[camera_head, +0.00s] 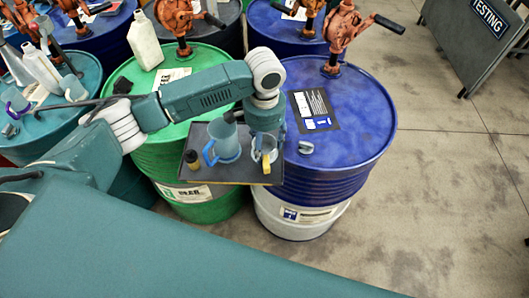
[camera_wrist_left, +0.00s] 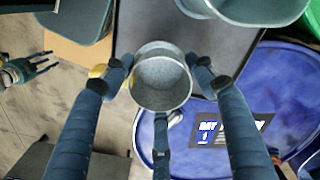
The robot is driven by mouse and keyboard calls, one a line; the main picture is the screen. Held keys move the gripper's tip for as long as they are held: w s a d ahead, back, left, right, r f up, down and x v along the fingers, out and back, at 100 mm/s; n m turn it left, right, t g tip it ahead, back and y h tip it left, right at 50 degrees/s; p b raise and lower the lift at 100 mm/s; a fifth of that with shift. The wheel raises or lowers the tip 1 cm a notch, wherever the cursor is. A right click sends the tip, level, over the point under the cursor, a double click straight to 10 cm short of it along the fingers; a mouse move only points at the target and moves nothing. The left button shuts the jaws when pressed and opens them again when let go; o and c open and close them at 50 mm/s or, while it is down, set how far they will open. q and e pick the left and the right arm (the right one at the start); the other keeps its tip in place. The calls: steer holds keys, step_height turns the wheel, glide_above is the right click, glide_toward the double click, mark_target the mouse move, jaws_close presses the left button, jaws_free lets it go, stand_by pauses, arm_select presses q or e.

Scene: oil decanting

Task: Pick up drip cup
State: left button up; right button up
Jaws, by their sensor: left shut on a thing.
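The drip cup (camera_wrist_left: 162,82) is a small grey round cup, seen from above in the left wrist view, and I see no contents in it. My left gripper (camera_wrist_left: 162,88) is shut around it, with a finger on each side and one below it in the picture. In the head view my left gripper (camera_head: 264,128) is over the right part of a dark tray, and the cup (camera_head: 268,146) is partly hidden below it. I cannot tell whether the cup touches the tray. What looks like my right gripper (camera_wrist_left: 28,68) is at the left edge of the wrist view, fingers spread and empty.
The dark tray (camera_head: 230,178) also holds a blue-grey jug (camera_head: 222,142) close left of the cup and a small dark bottle (camera_head: 192,160). A blue drum (camera_head: 345,100) is at the right, a green drum (camera_head: 205,72) at the left. Floor is free at right.

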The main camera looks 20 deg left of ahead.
arm_select(q)
step_height(320, 180, up, 14)
steer(key=b, duration=0.2)
steer(key=s+a+f+n+b, duration=0.1)
steer(key=s+f+n+b, duration=0.2)
steer(key=s, duration=0.3)
steer(key=s+a+f+n+b, duration=0.2)
steer(key=s+f+b, duration=0.3)
steer(key=s, duration=0.2)
steer(key=shift+s+a+n, duration=0.25)
steer(key=shift+a+n, duration=0.05)
steer(key=shift+n, duration=0.1)
steer(key=shift+s, duration=0.1)
steer(key=m+p, duration=0.2)
steer(key=m, duration=0.5)
glide_toward(265, 143)
steer(key=w+a+r, duration=0.5)
steer(key=a, duration=0.1)
step_height(265, 143, down, 16)
steer(key=shift+s+d+r+p, duration=0.1)
steer(key=shift+r+p, duration=0.1)
steer(key=shift+p, duration=0.9)
steer(key=shift+f+p, duration=0.4)
steer(key=shift+f, duration=1.9)
